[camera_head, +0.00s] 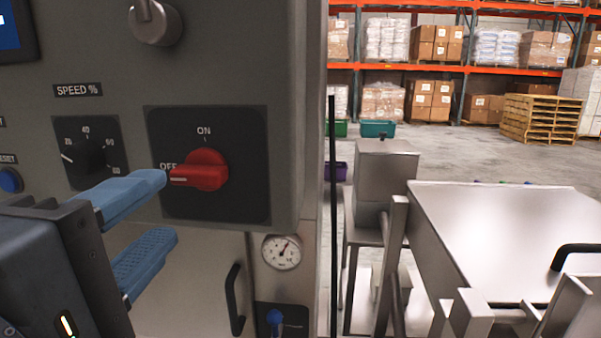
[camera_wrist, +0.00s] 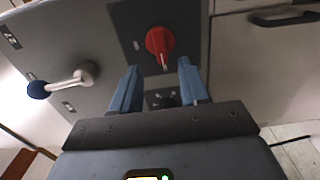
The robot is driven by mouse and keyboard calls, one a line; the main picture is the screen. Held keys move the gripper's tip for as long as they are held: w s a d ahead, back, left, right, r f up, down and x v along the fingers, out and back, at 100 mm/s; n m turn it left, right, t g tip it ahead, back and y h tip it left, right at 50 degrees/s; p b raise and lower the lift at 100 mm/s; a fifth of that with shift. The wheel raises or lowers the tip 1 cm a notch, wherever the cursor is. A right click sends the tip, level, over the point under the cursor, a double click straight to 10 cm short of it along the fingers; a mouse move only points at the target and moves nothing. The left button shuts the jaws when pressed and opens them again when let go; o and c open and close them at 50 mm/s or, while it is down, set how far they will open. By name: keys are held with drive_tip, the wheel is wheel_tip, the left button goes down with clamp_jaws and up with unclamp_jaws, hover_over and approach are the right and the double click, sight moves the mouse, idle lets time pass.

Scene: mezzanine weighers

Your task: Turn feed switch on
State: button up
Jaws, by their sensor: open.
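The feed switch (camera_head: 203,171) is a red rotary knob on a black plate (camera_head: 238,205) marked ON at the top and OFF at the left. Its handle lies to the left, with its white line toward OFF. My gripper (camera_head: 155,213) has blue fingers and is open. In the head view it is at the lower left of the knob, its upper fingertip overlapping the picture near the handle's end. In the wrist view the red knob (camera_wrist: 160,42) shows just beyond and between the two open fingertips. Nothing is between the fingers; contact with the knob cannot be told.
A speed dial (camera_head: 90,155) and a blue reset button (camera_head: 10,180) are left of the switch. A grey knob (camera_head: 155,20) is above. A gauge (camera_head: 281,252), a black handle (camera_head: 236,300) and a blue valve lever (camera_head: 275,318) are below. A metal table (camera_head: 500,230) stands at right.

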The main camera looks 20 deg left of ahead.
sight(194, 181)
drive_tip(key=p+x, duration=0.1)
drive_tip(key=x, duration=0.6)
drive_tip(key=shift+w, duration=0.1)
clamp_jaws()
idle(0.3)
